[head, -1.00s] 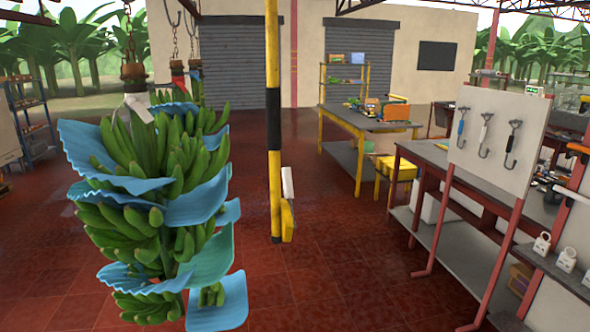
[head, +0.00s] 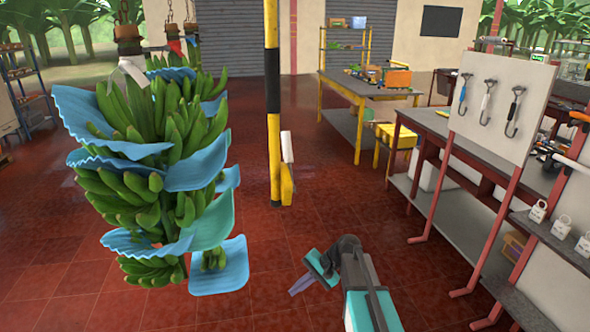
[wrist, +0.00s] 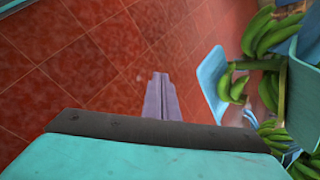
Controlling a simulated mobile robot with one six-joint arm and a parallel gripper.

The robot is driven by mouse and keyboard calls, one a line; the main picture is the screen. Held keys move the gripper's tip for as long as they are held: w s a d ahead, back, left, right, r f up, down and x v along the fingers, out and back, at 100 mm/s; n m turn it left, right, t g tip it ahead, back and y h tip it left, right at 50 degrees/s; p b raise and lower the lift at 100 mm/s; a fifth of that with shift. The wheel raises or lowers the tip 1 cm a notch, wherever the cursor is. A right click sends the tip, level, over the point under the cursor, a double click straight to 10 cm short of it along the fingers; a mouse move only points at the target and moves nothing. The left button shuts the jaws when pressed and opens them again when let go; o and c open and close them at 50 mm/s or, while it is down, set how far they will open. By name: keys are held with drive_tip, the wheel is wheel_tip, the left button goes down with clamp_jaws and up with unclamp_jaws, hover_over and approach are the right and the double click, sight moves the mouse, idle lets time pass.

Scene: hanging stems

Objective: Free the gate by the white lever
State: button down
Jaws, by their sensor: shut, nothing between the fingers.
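The white lever (head: 287,147) is a short pale bar at the lower end of a yellow-and-black striped pole (head: 273,110), in the middle of the head view. A yellow piece (head: 287,185) sits just below the lever. The pole runs up out of the picture; I cannot tell whether its lower end touches the floor or which part is the gate. My gripper (head: 301,286) is low in the head view, below and a little right of the lever and well apart from it. Its pale purple fingers (wrist: 160,95) are together and empty in the wrist view, over red tiles.
A banana bunch (head: 150,205) with blue sheets hangs left of the pole; its lower sheet (wrist: 213,80) shows right of my fingers in the wrist view. A workbench (head: 440,150) and a hook board (head: 497,100) stand at right. Red floor between is clear.

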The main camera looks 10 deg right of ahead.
drive_tip(key=w+d+r+m+t+y, duration=0.1)
drive_tip(key=w+d+r, duration=0.1)
drive_tip(key=w+r, duration=0.35)
drive_tip(key=w+d+r+t+y, duration=0.1)
drive_tip(key=w+d+r, duration=0.15)
drive_tip(key=r, duration=0.65)
drive_tip(key=w+d+r+t+y, duration=0.1)
drive_tip(key=d+r, duration=0.1)
drive_tip(key=r, duration=1)
drive_tip(key=w+d+r+t+y, duration=0.1)
drive_tip(key=d+r, duration=0.2)
drive_tip(key=r, duration=0.9)
drive_tip(key=w+d+r+t+y, duration=0.1)
drive_tip(key=w+d+r, duration=0.1)
drive_tip(key=r, duration=1.1)
drive_tip(key=shift+d+m+t+y, duration=0.2)
drive_tip(key=shift+m+t+y, duration=0.1)
drive_tip(key=shift+t+y, duration=0.1)
drive_tip(key=shift+w+a+f, duration=0.1)
drive_tip(key=shift+w+a, duration=0.05)
